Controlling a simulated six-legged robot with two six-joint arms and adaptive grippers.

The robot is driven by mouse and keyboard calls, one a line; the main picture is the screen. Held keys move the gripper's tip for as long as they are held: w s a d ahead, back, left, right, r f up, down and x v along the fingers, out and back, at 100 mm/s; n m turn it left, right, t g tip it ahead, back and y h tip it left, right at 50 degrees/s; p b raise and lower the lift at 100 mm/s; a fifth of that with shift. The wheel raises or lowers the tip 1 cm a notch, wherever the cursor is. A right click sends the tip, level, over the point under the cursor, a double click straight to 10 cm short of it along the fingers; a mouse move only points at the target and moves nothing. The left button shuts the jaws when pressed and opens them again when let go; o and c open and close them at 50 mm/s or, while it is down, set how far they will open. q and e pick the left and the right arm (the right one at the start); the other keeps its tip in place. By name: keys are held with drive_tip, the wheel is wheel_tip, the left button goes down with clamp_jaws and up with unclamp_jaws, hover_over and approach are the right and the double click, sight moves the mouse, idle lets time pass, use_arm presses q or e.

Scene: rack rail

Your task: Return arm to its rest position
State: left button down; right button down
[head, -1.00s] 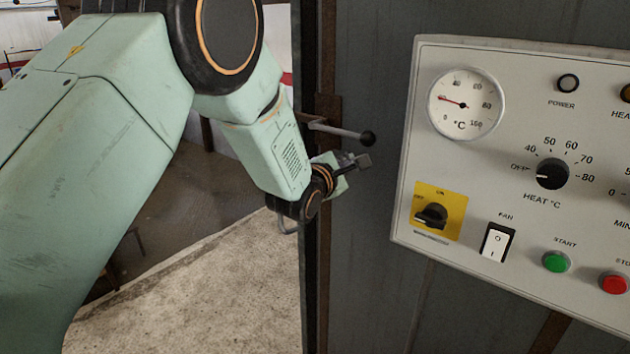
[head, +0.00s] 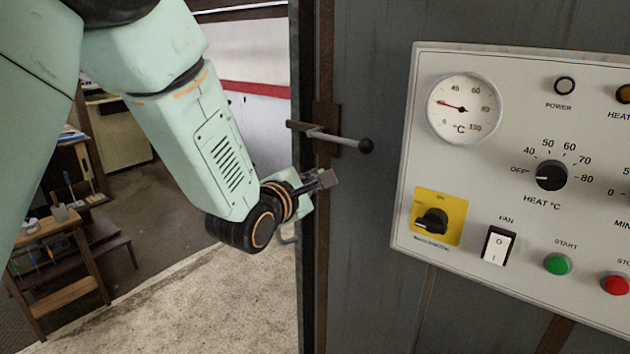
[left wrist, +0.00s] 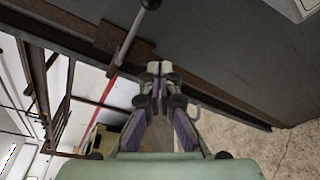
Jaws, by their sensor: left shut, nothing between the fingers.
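My left arm comes in from the upper left of the head view. Its gripper (head: 326,180) is shut and empty, a little below and left of the door handle's ball end. The gripper (left wrist: 160,70) also shows in the left wrist view, with its fingertips together. The handle (head: 340,140) is a metal rod with a black ball on the dark door's edge; it also shows in the left wrist view (left wrist: 128,40). The gripper looks apart from the handle. My right gripper is in neither view.
A grey-white control panel (head: 405,225) with a dial gauge, knobs and buttons is on the right, on a dark metal door (head: 370,290). A wooden stand (head: 65,235) with small items is at the far left. The concrete floor (head: 200,310) is open below the arm.

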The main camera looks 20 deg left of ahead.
use_arm(q)
drive_tip(key=s+a+f+m+g+y+b, duration=0.1)
drive_tip(key=s+f+m+g+b, duration=0.15)
drive_tip(key=s+f+m, duration=0.55)
drive_tip(key=s+f+m+g+b, duration=0.25)
drive_tip(key=f+m, duration=0.25)
drive_tip(key=f, duration=0.7)
drive_tip(key=s+a+f+m+g+y+b, duration=0.1)
drive_tip(key=s+f+m+g+b, duration=0.15)
drive_tip(key=s+f+m, duration=0.55)
drive_tip(key=s+f+m+g+b, duration=0.1)
drive_tip(key=s+f+g+b, duration=0.7)
drive_tip(key=s+f, duration=1.7)
wheel_tip(320, 180, down, 3)
drive_tip(key=shift+a+f+m+g+b, duration=0.2)
drive_tip(key=shift+a+m+g+b, duration=0.15)
drive_tip(key=shift+b, duration=0.5)
